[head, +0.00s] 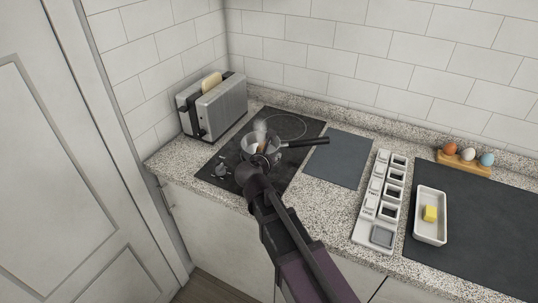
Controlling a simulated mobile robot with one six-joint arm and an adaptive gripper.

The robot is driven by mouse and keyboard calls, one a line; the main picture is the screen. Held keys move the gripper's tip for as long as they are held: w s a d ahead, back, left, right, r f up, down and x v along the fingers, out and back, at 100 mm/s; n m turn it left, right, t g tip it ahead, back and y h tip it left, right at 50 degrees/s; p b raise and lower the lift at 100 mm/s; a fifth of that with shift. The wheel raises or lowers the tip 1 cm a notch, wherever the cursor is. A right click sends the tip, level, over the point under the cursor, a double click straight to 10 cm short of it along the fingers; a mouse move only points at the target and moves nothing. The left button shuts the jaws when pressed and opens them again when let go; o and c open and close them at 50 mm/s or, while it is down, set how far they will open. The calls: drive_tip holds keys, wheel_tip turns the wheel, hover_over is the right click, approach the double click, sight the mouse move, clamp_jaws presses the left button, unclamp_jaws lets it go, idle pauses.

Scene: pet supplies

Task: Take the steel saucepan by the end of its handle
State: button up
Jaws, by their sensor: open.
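The steel saucepan (277,147) stands on the black cooktop (222,155) in the head view. Its dark handle (305,142) sticks out to the right, and its end reaches past the cooktop's edge over the counter. My gripper (260,160) is open at the near side of the pan, left of the handle and apart from the handle's end. The wrist and fingers hide part of the pan's near side. The fingertips are small and dark, so I cannot tell whether they touch the pan. Something brownish shows at the pan, with a pale wisp above it.
A toaster (222,106) with bread stands behind left. Right of the cooktop lie a flat grey board (339,158), a white compartment tray (361,234) and a dark mat (480,235). A white dish (419,231) holds something yellow. An egg holder (463,168) stands near the tiled wall.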

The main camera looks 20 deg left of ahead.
sight(277, 149)
drive_tip(key=shift+w+f, duration=0.15)
drive_tip(key=shift+w, duration=0.2)
drive_tip(key=shift+b+x, duration=1.1)
drive_tip(key=shift+x, duration=1.75)
drive_tip(key=shift+s, duration=0.1)
clamp_jaws()
